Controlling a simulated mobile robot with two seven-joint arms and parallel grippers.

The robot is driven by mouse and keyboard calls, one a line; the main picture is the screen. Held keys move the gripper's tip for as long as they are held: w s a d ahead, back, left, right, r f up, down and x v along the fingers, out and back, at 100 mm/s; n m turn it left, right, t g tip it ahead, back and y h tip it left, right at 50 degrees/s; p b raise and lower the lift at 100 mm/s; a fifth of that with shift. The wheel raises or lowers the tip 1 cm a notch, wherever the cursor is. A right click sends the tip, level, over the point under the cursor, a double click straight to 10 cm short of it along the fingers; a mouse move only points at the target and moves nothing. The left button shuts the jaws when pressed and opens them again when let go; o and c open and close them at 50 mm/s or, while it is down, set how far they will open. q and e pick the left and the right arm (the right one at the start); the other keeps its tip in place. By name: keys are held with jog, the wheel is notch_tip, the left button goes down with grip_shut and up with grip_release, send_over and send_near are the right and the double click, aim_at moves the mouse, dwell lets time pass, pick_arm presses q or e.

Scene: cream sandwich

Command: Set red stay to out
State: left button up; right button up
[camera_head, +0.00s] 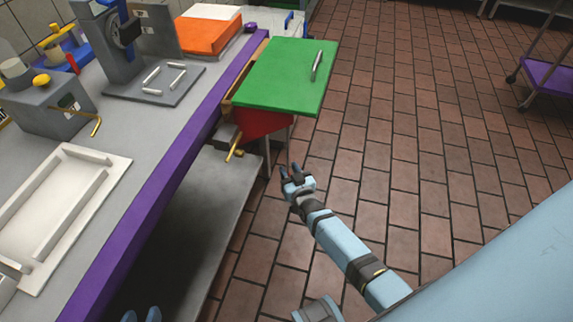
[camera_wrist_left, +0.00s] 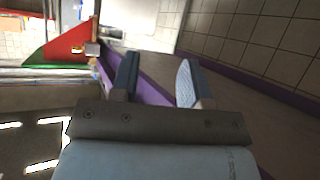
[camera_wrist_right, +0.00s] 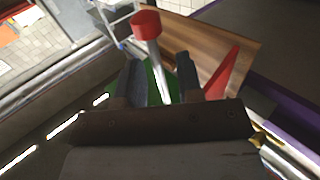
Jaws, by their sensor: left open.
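A red panel (camera_head: 262,123), apparently the red stay, shows below the green leaf (camera_head: 285,72) at the counter's end. The leaf hides much of it. It is a red triangle in the left wrist view (camera_wrist_left: 68,47) and a red wedge in the right wrist view (camera_wrist_right: 221,75). My right gripper (camera_head: 291,171) is below and right of the leaf, apart from the red panel. Its fingers (camera_wrist_right: 160,80) look partly open; a red-capped pale rod (camera_wrist_right: 146,26) lines up between them, contact unclear. My left gripper (camera_head: 141,315) is open and empty at the bottom edge, beside the counter.
The grey counter (camera_head: 125,135) with a purple edge runs along the left, holding a white tray (camera_head: 111,160) and several fixtures. A brass handle (camera_head: 235,147) juts out under the leaf. A lower shelf (camera_head: 190,215) lies beneath. Brick floor (camera_head: 430,130) is free to the right.

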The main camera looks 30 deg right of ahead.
pick_arm(q)
jog(key=shift+s+a+r+g+p, duration=0.2)
jog(key=shift+r+p, duration=0.1)
jog(key=shift+p, duration=0.9)
jog(key=shift+s+a+r+g+p, duration=0.1)
jog(key=shift+r+g+p, duration=0.15)
jog(key=shift+p, duration=0.9)
pick_arm(e)
jog(key=s+a, duration=0.1)
jog(key=s, duration=1)
jog(key=shift+s, duration=0.4)
jog(key=shift+s+a, duration=0.1)
